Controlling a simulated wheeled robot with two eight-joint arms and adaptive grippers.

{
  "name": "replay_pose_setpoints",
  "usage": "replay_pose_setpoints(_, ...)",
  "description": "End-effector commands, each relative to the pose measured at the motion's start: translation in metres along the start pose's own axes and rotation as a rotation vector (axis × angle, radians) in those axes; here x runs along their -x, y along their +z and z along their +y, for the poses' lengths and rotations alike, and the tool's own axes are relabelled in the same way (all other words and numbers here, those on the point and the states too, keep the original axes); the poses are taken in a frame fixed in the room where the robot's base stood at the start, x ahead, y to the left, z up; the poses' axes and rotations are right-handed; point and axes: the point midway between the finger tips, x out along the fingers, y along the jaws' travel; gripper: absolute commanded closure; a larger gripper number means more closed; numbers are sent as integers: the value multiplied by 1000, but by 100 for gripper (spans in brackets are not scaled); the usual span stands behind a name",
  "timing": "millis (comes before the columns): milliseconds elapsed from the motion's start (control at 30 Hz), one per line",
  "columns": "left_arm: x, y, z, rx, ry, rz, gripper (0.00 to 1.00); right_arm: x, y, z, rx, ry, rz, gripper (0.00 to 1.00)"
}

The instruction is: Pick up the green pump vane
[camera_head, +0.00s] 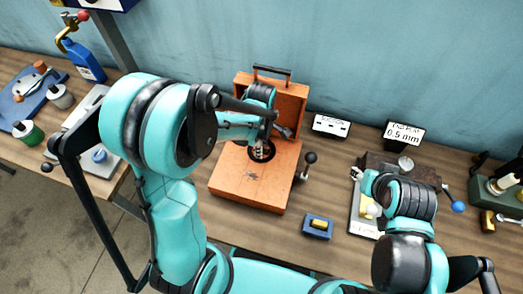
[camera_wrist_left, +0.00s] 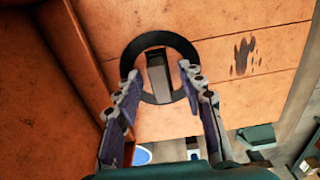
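I cannot make out a green pump vane in either view. My left gripper (camera_head: 262,150) is over the orange wooden case (camera_head: 240,190), at a round black-ringed spot. In the left wrist view its two fingers (camera_wrist_left: 160,92) are apart, one on each side of the black ring (camera_wrist_left: 190,52). A dark bar-shaped piece (camera_wrist_left: 157,72) lies across the ring between the fingers; its colour does not read as green, and I see no grip on it. My right gripper (camera_head: 357,174) is by the white tray on the right, small and partly hidden by its arm.
The case's lid (camera_head: 292,105) stands upright behind the left gripper. A black-knobbed lever (camera_head: 308,160) is at its right side. A sign reading 0.5 mm (camera_head: 404,133) stands behind the right arm.

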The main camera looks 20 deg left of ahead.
Motion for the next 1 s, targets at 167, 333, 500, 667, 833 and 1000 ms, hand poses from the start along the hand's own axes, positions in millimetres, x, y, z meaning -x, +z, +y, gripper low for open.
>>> replay_pose_setpoints(167, 1, 0, 0, 0, 0, 0, 87, 0, 0, 0, 0, 0, 0, 60)
replay_pose_setpoints(333, 1, 0, 0, 0, 0, 0, 100, 0, 0, 0, 0, 0, 0, 60)
replay_pose_setpoints(500, 1, 0, 0, 0, 0, 0, 100, 0, 0, 0, 0, 0, 0, 60)
replay_pose_setpoints(667, 4, 0, 0, 0, 0, 0, 100, 1, -1, 0, 0, 0, 0, 60)
replay_pose_setpoints(833, 21, 0, 0, 0, 0, 0, 100, 7, -5, 0, 0, 0, 0, 60)
replay_pose_setpoints(1000, 49, 4, -7, -4, 0, 0, 100, 14, -10, 0, 0, 0, 0, 60)
